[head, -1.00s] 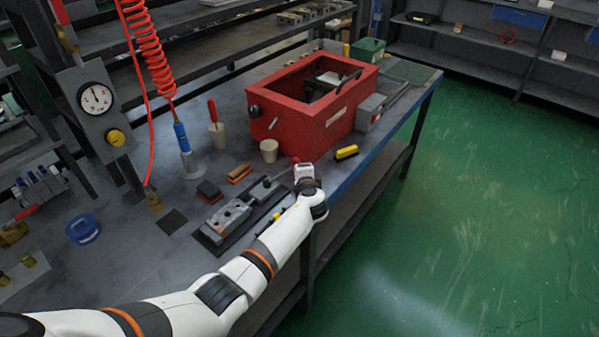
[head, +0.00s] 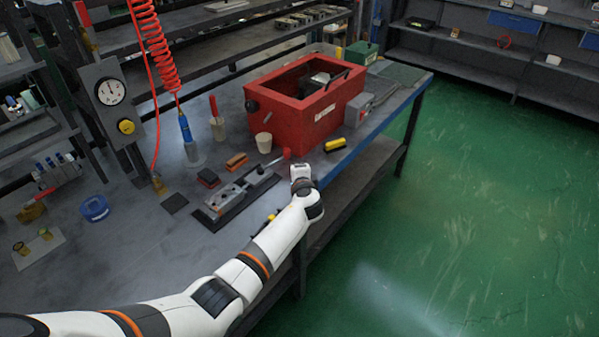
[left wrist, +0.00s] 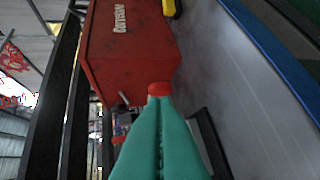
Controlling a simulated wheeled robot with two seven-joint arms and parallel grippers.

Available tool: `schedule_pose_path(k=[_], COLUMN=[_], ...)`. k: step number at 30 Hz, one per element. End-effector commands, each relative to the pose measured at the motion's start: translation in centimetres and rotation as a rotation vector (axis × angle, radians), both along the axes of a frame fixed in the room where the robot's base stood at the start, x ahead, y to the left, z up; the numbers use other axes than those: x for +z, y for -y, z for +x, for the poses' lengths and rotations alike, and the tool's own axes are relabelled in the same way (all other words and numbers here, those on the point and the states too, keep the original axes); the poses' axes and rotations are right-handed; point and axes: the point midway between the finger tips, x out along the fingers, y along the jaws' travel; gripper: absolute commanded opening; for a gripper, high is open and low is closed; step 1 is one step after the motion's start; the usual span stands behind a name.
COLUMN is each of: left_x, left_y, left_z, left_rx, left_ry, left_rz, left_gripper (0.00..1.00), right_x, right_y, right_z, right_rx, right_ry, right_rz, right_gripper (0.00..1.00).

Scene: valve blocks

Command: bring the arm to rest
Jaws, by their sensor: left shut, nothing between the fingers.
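My left arm (head: 245,265) reaches in from the left over the bench's front edge in the head view. Its fingers are hard to make out there. In the left wrist view my left gripper (left wrist: 160,105) shows as two teal fingers pressed together, empty. A red knob (left wrist: 159,89) shows just past the fingertips; I cannot tell whether they touch. In the head view the red knob (head: 287,153) sits at the end of a thin rod from the grey valve block (head: 228,200), which lies on a dark base plate. My right gripper is not in view.
A red open-topped box (head: 300,120) stands behind the knob and also fills the upper wrist view (left wrist: 125,45). A yellow-black piece (head: 334,145), a beige cup (head: 264,142) and an orange block (head: 236,161) are nearby. Open green floor (head: 470,200) lies right of the bench.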

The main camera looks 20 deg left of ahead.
Motion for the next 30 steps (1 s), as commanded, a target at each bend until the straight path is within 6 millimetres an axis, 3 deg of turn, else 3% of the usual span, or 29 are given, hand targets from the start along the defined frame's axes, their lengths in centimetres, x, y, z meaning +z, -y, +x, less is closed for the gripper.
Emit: schedule_pose_path(k=[6,15,19,23,30], left_x=[0.1,0.0,-0.9,-3.5,-7.8], left_y=[-0.1,-0.1,-0.2,-0.5,-0.7], left_z=[0.0,0.0,-1.4,-6.0,-19.8], left_rx=[0.000,0.000,0.026,0.112,0.334], left_ry=[0.000,0.000,-0.008,-0.030,-0.143], left_rz=[0.000,-0.001,-0.047,-0.203,-0.600], left_gripper=[0.00,0.00,0.00,0.00,0.00], right_x=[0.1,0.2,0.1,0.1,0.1], right_y=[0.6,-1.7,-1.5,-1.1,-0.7], right_z=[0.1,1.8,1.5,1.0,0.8], right_rx=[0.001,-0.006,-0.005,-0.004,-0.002], right_ry=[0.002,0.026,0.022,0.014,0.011], right_rz=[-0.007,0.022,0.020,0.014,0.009], right_gripper=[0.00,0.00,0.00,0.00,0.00])
